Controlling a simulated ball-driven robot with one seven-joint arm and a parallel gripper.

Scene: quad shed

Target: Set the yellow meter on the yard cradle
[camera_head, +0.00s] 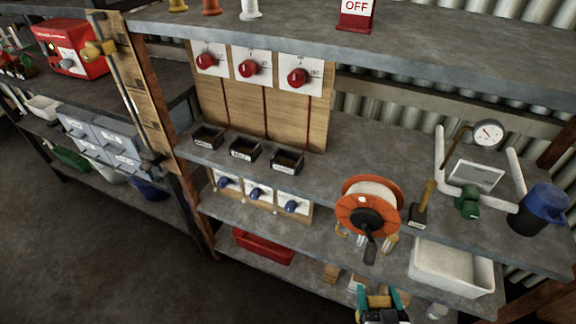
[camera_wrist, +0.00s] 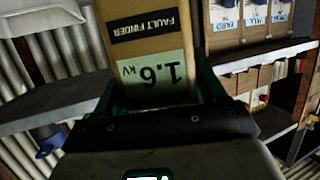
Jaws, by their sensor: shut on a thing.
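The yellow meter (camera_wrist: 150,70) fills the upper middle of the wrist view, its face upside down, reading "FAULT FINDER" and "1.6 kV". My gripper (camera_wrist: 152,100) is shut on it, a teal finger on each side. In the head view my gripper (camera_head: 381,300) is at the bottom edge, in front of the lower shelves, and only a small part of the meter shows. Three small black labelled cradles stand in a row on the middle shelf: left (camera_head: 207,137), middle (camera_head: 244,149) and right (camera_head: 287,160). Their labels are too small to read surely, so I cannot tell which is yard.
Red switches (camera_head: 248,68) are on the board behind the cradles. An orange cable reel (camera_head: 352,222) hangs at the shelf's front edge, right of the cradles. A shelf (camera_head: 380,50) overhangs above.

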